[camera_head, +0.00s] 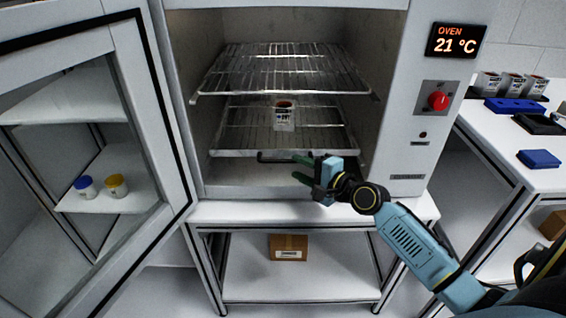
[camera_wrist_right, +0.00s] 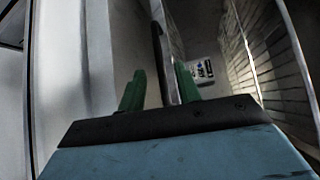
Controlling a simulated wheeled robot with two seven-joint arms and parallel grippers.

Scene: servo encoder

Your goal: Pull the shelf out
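The oven (camera_head: 404,120) stands open with two wire shelves inside. The upper shelf (camera_head: 280,66) is empty. The lower shelf (camera_head: 240,140) bears a small labelled jar (camera_head: 284,116), which also shows in the right wrist view (camera_wrist_right: 203,70). A dark bar (camera_head: 275,157) runs along the front of the lower shelf. My right gripper (camera_head: 302,169) is at this front edge, right of the bar's middle. In the right wrist view its green fingers (camera_wrist_right: 160,92) are apart, with the dark bar (camera_wrist_right: 158,45) between them. Contact cannot be told. My left gripper is out of view.
The oven door (camera_head: 178,130) is swung open to the left. A cabinet with two capped jars (camera_head: 100,186) shows behind its glass. A cardboard box (camera_head: 288,247) lies on the stand's lower board. A side table (camera_head: 520,150) at right holds jars and blue items.

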